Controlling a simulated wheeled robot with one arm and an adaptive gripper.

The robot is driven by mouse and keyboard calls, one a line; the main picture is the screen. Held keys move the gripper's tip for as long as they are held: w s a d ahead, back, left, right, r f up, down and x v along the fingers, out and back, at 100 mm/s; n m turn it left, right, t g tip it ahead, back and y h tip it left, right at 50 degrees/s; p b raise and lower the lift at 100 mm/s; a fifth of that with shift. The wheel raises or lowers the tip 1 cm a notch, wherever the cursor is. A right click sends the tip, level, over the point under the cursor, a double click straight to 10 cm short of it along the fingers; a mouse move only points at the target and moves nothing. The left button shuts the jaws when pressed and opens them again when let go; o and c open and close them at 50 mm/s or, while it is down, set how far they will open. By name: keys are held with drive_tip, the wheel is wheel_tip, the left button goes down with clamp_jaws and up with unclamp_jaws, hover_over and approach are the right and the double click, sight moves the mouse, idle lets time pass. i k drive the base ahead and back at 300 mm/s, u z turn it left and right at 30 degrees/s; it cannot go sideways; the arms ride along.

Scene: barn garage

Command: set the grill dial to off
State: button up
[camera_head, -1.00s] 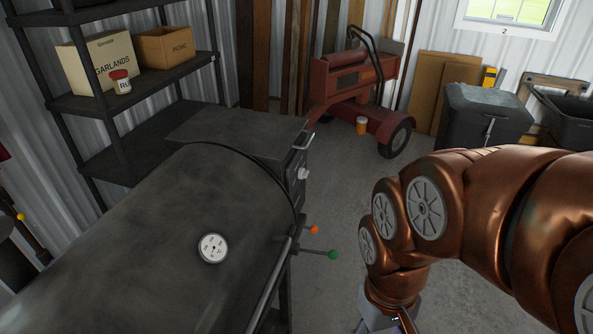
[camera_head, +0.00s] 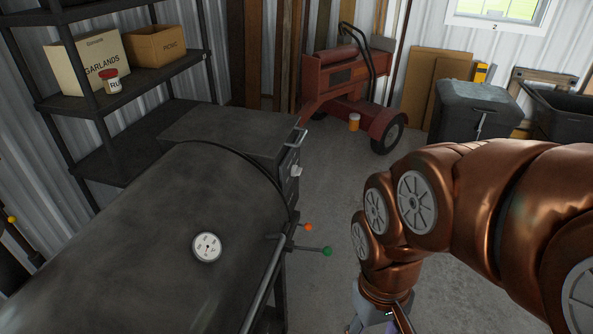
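The dark grill (camera_head: 140,235) fills the lower left, with its rounded lid down. A pale knob (camera_head: 296,171) sits on the front of the grill's box-shaped end; its setting is too small to read. A round white gauge (camera_head: 207,247) with a needle is on the lid. Levers with an orange ball (camera_head: 308,227) and a green ball (camera_head: 327,251) stick out from the front. My gripper (camera_head: 368,318) hangs below my copper arm, right of the grill and apart from the knob. Its fingers are cut off by the bottom edge, so its opening does not show.
A black shelf (camera_head: 140,85) with cardboard boxes and a red-lidded jar (camera_head: 110,82) stands behind the grill. A red wheeled machine (camera_head: 350,95), an orange jar (camera_head: 354,122) and a dark bin (camera_head: 474,112) are at the back. Concrete floor (camera_head: 335,175) is clear right of the grill.

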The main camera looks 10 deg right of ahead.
sight(295, 170)
drive_tip(key=u, duration=2.05)
drive_tip(key=k, duration=0.5)
drive_tip(key=z, duration=1.85)
